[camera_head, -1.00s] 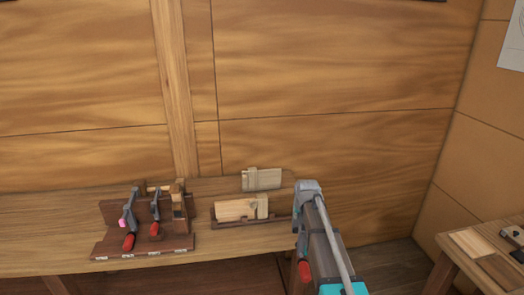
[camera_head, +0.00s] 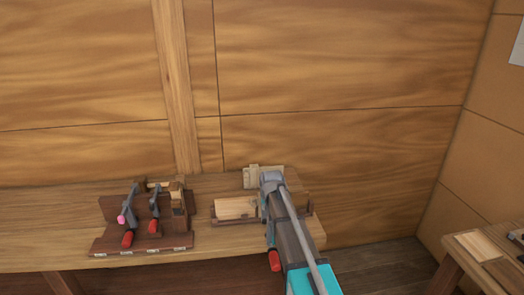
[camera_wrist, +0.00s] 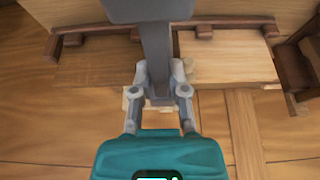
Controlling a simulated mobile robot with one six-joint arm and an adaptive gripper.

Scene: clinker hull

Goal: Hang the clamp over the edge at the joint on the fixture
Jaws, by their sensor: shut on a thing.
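My gripper (camera_wrist: 158,93) is shut on a grey clamp (camera_wrist: 157,50), whose bar stands between the two fingers in the wrist view. In the head view the clamp's red handle (camera_head: 274,260) hangs low beside my arm, which hides much of the clamp. The fixture, with a dark wooden rail (camera_head: 233,222), lies on the bench. It bears a pale plank (camera_head: 235,208), also seen in the wrist view (camera_wrist: 230,62), and a browner plank (camera_wrist: 95,68). The clamp is over the fixture in both views. It covers the place where the planks meet; contact cannot be told.
Another pale plank piece (camera_head: 252,178) is behind the fixture, near the wall. A second table (camera_head: 475,270) is at lower right.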

